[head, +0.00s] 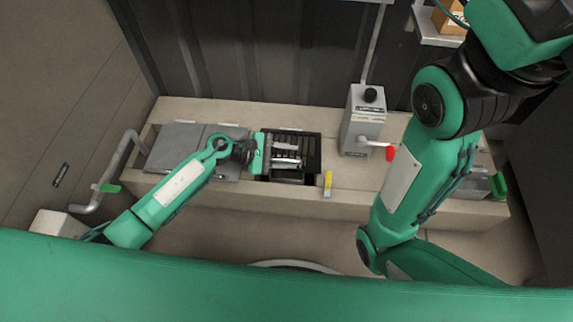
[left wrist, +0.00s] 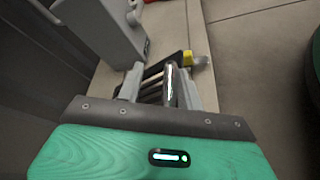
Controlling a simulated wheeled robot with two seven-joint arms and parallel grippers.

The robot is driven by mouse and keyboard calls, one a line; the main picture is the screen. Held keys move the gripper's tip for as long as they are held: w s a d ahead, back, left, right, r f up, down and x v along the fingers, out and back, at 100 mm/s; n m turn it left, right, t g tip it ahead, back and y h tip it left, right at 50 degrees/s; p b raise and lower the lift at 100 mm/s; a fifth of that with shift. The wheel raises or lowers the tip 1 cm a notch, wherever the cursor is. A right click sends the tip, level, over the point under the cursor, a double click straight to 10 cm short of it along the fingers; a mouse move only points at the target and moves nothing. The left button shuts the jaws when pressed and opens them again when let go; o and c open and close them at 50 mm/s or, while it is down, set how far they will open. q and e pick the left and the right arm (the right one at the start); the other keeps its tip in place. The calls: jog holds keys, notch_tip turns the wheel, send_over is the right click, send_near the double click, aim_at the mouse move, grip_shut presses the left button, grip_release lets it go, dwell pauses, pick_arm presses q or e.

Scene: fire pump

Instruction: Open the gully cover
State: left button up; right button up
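A black slotted grating (head: 310,145), which looks like the gully cover, lies in the top of the pale bench. My left gripper (head: 286,155) is over it, its fingers pointing right in the head view. In the left wrist view the left gripper (left wrist: 168,88) has its two grey fingers apart. A shiny metal bar (left wrist: 170,84) shows between them, nearer the right finger; I cannot tell whether it touches. The gripper hides part of the grating. My right arm crosses the right side of the head view; its gripper is not visible.
Grey flat plates (head: 175,146) lie left of the grating on the bench (head: 345,178). A yellow-handled part (head: 327,183) sits at its front right corner. A grey box (head: 364,120) with a black knob and a red-tipped lever (head: 389,152) stands to the right. A pipe (head: 118,160) runs at the left.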

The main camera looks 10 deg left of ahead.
pick_arm(q)
jog(key=shift+s+f+m+t+b, duration=0.3)
jog(key=shift+s+f+b, duration=0.2)
jog(key=shift+f, duration=0.4)
jog(key=shift+a, duration=0.1)
jog(key=b+v, duration=0.2)
jog(key=v, duration=1.3)
jog(key=shift+s+a, duration=0.15)
jog(key=shift+a, duration=0.25)
dwell(0.4)
jog(key=shift+b, duration=0.4)
